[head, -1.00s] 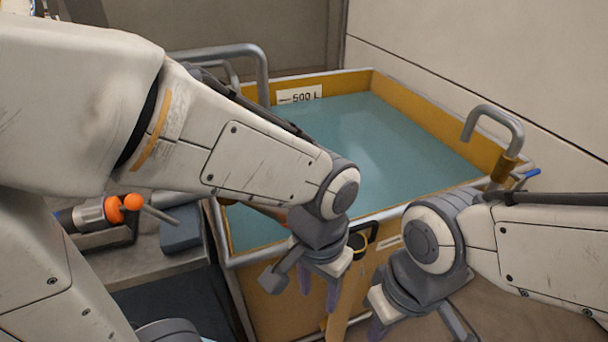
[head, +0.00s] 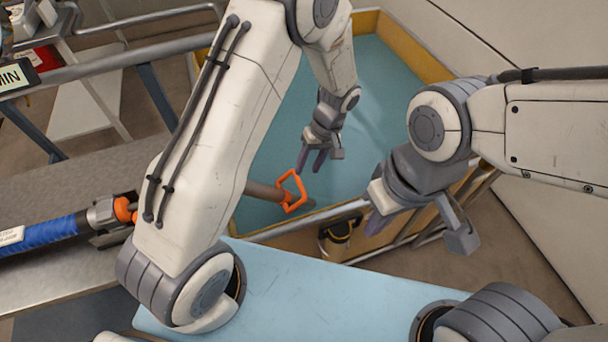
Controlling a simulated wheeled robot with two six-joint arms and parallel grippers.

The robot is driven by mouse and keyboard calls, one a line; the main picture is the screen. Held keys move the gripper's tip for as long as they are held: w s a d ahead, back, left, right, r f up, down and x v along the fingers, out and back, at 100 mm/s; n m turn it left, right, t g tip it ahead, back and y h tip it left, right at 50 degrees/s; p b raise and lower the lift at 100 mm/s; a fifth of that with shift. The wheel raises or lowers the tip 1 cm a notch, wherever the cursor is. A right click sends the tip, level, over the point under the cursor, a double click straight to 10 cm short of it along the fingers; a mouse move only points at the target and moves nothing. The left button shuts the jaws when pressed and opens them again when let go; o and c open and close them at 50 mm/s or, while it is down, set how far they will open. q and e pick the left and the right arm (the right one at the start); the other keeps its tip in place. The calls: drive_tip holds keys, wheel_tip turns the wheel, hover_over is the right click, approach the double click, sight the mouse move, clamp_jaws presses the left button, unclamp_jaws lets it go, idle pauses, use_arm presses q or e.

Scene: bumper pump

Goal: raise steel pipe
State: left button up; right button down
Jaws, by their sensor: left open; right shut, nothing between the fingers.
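A grey-brown pipe (head: 262,191) with an angular orange handle (head: 289,192) crosses the near left part of the tank; I take it to be the steel pipe. Its left part is hidden behind my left arm. My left gripper (head: 311,160) hangs over the blue-green liquid, fingers pointing down, just above the orange handle in the picture. It is open and empty, and I cannot tell whether it touches the handle. My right gripper (head: 376,218) is shut and empty, near the tank's front edge, to the right of the pipe.
The yellow-walled tank (head: 423,52) holds blue-green liquid (head: 385,85). A black and yellow fitting (head: 341,231) is at its front wall. A blue hose (head: 43,232) with an orange-ended coupling lies on the grey bench (head: 60,185) at left. Metal rails (head: 130,62) stand at upper left.

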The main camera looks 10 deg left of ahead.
sight(301, 183)
use_arm(q)
drive_tip(key=x, duration=0.5)
drive_tip(key=shift+s+a+f, duration=0.1)
drive_tip(key=shift+a+f, duration=0.05)
drive_tip(key=shift+f, duration=0.15)
clamp_jaws()
drive_tip(key=shift+r, duration=0.1)
idle(1.0)
